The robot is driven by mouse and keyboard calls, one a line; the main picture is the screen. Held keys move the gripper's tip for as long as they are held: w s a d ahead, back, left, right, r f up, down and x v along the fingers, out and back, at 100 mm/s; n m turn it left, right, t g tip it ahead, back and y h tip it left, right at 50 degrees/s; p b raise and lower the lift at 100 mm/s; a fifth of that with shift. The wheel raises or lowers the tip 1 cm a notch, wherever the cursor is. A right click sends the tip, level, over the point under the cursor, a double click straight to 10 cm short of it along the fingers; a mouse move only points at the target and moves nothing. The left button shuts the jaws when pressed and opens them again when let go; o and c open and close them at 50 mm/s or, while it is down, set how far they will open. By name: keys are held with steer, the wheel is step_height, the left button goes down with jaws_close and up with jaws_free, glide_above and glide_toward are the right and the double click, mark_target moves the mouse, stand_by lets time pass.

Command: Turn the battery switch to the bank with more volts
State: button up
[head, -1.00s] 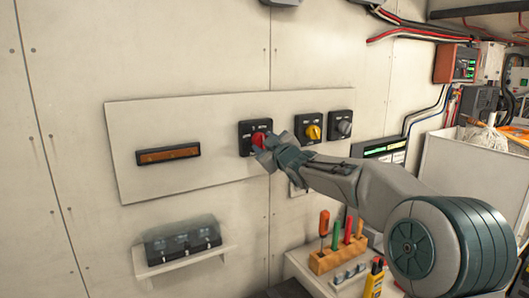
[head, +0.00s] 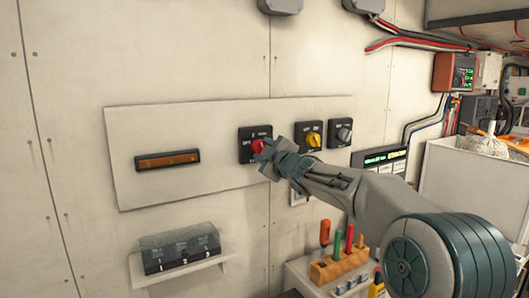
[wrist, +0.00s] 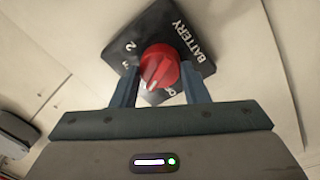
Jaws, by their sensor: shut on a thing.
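The battery switch (head: 247,152) is a black square plate with a red knob (head: 258,146), on a pale wall panel. In the wrist view the plate (wrist: 205,66) reads "BATTERY", with a "2" at its upper left and part of another label below the red knob (wrist: 160,62). A white pointer line shows on the knob, slanting down and left; I cannot tell which label it meets. My gripper (head: 266,157) is at the knob, and in the wrist view its two fingers (wrist: 160,84) are shut on its sides. A panel with green readouts (head: 385,158) stands right; its figures are too small to read.
Switches with a yellow knob (head: 313,139) and a grey knob (head: 344,134) sit close to the right. An orange-brown bar fixture (head: 168,159) is at left, a shelf with a clear-covered block (head: 180,248) below. A tool rack (head: 338,264) stands under my arm.

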steer(key=o, duration=1)
steer(key=shift+a, duration=0.1)
steer(key=shift+s, duration=0.1)
steer(key=b+v, duration=0.2)
steer(key=v, duration=1.1)
steer(key=shift+s+d, duration=0.25)
steer(key=shift+s, duration=0.1)
